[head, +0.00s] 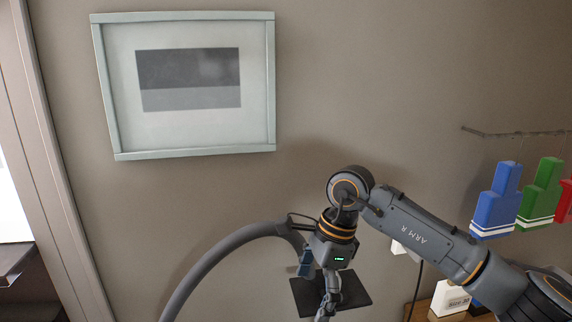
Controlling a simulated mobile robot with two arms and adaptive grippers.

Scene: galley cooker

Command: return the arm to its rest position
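My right arm (420,235), marked "ARM R", comes in from the lower right. It bends at a joint near the middle of the view, and the wrist hangs down from there. My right gripper (327,308) points down at the bottom edge, in front of a flat dark plate (356,292). Its fingertips are small and partly cut off, so I cannot tell whether it is open or shut. My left arm and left gripper are not in view.
A thick grey curved tube (215,252) rises from the bottom and ends beside my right wrist. A framed picture (185,152) hangs on the wall. Blue (495,205) and green (540,195) shapes hang from a twig (510,134) at right. A white box (450,298) stands at lower right.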

